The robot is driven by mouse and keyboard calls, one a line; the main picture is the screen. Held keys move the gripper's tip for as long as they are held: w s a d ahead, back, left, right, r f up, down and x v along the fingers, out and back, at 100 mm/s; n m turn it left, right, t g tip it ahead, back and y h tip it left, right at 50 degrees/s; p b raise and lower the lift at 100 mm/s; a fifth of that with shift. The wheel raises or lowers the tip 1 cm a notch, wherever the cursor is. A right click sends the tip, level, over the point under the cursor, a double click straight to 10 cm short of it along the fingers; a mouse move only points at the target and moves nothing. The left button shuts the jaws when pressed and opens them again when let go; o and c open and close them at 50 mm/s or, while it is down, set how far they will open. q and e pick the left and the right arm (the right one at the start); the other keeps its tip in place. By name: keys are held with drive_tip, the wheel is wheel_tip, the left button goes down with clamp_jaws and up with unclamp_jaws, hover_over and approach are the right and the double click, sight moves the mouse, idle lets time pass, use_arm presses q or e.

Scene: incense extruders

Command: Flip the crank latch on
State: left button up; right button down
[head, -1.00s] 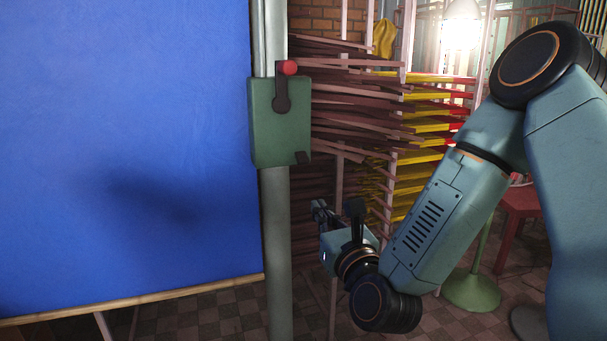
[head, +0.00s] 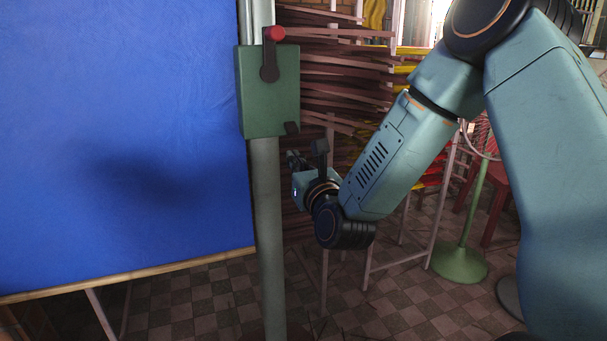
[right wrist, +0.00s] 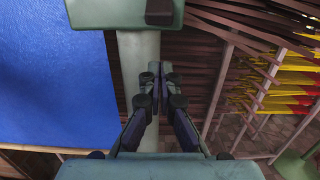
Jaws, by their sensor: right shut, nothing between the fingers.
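The crank latch is a dark lever with a red knob (head: 274,34), pointing up on the front of a green box (head: 268,105). The box is fixed to a grey-green post (head: 266,220). My right gripper (head: 293,158) is just below and right of the box, apart from the lever. In the right wrist view its fingers (right wrist: 153,75) are shut with nothing between them, in front of the post. My left gripper is not in view.
A large blue panel (head: 120,130) with a wooden lower edge stands left of the post. Racks of brown incense sticks (head: 345,75) stand behind and right of it. A green round-based stand (head: 460,263) is at right. The checkered floor is mostly clear.

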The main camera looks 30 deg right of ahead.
sight(291, 128)
drive_tip(key=shift+s+r, duration=0.1)
drive_tip(key=shift+r, duration=1.75)
drive_tip(key=shift+s, duration=0.1)
drive_tip(key=shift+r, duration=0.1)
